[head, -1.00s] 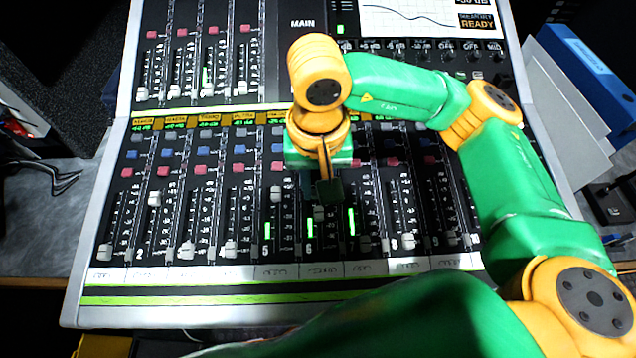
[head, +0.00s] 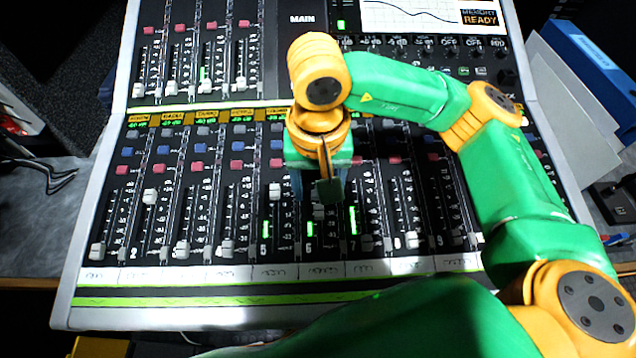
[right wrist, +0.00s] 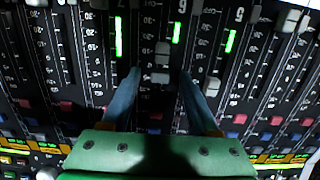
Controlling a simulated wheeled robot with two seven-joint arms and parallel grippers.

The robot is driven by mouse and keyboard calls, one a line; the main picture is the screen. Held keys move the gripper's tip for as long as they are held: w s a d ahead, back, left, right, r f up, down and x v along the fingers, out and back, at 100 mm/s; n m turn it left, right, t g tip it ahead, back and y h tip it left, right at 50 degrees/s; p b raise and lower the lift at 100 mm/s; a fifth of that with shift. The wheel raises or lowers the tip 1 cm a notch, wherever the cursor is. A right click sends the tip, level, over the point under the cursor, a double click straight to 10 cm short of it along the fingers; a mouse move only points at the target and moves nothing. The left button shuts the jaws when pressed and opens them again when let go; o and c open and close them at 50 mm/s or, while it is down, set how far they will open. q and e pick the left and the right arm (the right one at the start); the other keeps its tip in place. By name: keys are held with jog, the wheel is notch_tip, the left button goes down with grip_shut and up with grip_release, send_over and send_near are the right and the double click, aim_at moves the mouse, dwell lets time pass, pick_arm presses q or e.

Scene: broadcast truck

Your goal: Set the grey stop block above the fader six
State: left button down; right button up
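My right gripper (head: 318,186) is over the console's lower bank at channel six, pointing down. In the right wrist view its two bluish fingers (right wrist: 160,73) stand apart. Between the fingertips, with a gap on each side, is a small grey block (right wrist: 160,76), which appears to be the stop block. It sits in line with the fader six cap (right wrist: 162,49), on the slot's upper side, close to the cap. I cannot tell whether they touch. In the head view the gripper hides the block, and the fader six cap (head: 318,212) shows just below it. My left gripper is not in view.
The mixing console (head: 180,291) fills the middle. Neighbouring fader caps stand close by, including fader five (head: 275,190), whose cap (right wrist: 212,86) is near one finger. A blue binder (head: 590,70) and papers lie at the right. Cables (head: 45,172) lie at the left.

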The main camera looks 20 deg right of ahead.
notch_tip(320, 180, up, 7)
jog(key=shift+r, duration=0.1)
dwell(0.3)
dwell(0.4)
